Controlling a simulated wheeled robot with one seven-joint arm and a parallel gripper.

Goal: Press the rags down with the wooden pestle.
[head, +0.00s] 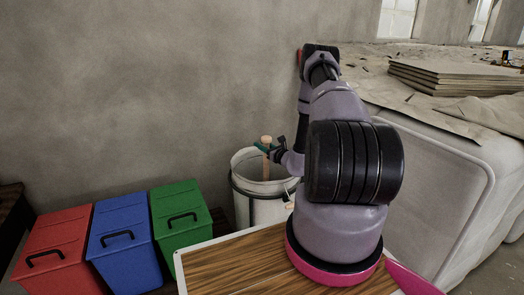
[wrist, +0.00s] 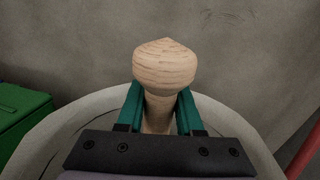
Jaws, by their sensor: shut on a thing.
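The wooden pestle (head: 266,158) stands upright in the mouth of a pale bucket (head: 243,188) in the head view. My gripper (head: 264,148) is shut on the pestle near its top, just above the bucket. In the wrist view the pestle's rounded knob (wrist: 165,66) rises above the green fingers of my gripper (wrist: 160,108), which close on its neck from both sides. The bucket's pale rim (wrist: 62,122) curves around below. The pestle's lower end is hidden inside the bucket. I cannot make out any rags in either view.
Red (head: 62,240), blue (head: 122,235) and green (head: 182,215) lidded bins stand left of the bucket. A grey wall (head: 150,90) is close behind it. A large pale covered block (head: 435,170) with stacked boards (head: 455,75) stands to the right.

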